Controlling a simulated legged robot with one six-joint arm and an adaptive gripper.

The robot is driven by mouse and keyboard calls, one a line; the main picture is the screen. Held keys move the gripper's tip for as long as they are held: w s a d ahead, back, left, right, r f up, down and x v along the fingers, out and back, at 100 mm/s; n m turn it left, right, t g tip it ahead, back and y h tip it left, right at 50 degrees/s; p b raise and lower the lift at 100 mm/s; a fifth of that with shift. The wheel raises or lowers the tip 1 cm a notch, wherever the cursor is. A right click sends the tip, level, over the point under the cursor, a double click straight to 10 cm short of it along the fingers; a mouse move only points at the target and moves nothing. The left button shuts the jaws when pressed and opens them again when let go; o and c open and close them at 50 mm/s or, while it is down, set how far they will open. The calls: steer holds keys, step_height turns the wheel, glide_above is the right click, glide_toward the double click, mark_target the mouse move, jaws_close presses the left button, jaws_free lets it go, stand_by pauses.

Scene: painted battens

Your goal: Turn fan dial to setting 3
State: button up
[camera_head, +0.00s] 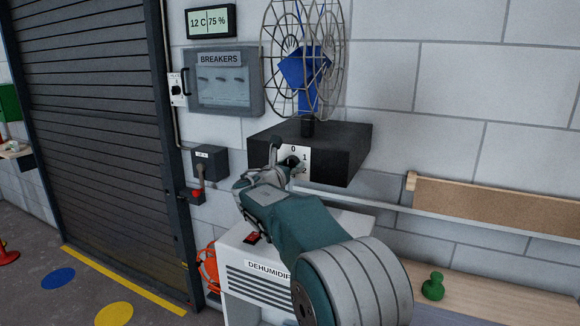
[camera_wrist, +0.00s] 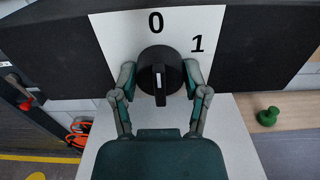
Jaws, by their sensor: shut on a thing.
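The fan dial (camera_wrist: 159,69) is a round black knob with a raised ridge and a white line, on a white plate (camera_wrist: 108,30) at the fan's black base. In the wrist view the ridge and line point down, away from the 0. The 0 is above the knob and the 1 at its upper right; other numbers are hidden there. The head view also shows a 2 at the plate's right. My gripper (camera_wrist: 158,78) is shut on the dial, one finger on each side. In the head view my gripper (camera_head: 283,160) mostly covers the dial.
The caged blue fan (camera_head: 306,75) stands on its black base (camera_head: 346,150). Below is a white dehumidifier (camera_head: 238,262) with a red switch. A breaker box (camera_head: 222,95) and a grey box with a red lever (camera_head: 210,163) are left. A green knob-shaped object (camera_head: 433,287) sits on the right bench.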

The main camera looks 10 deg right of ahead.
steer(key=shift+a+m, duration=0.1)
steer(key=shift+m, duration=0.2)
steer(key=m, duration=0.4)
steer(key=shift+m, duration=0.3)
steer(key=m, duration=0.4)
steer(key=shift+m, duration=0.3)
steer(key=m, duration=0.4)
steer(key=shift+f+m, duration=0.1)
steer(key=shift+m, duration=0.2)
steer(key=m, duration=0.5)
steer(key=shift+f, duration=0.1)
steer(key=m, duration=0.8)
steer(key=shift+f+m, duration=0.1)
steer(key=shift+m, duration=0.2)
steer(key=m, duration=0.5)
steer(key=shift+m, duration=1.2)
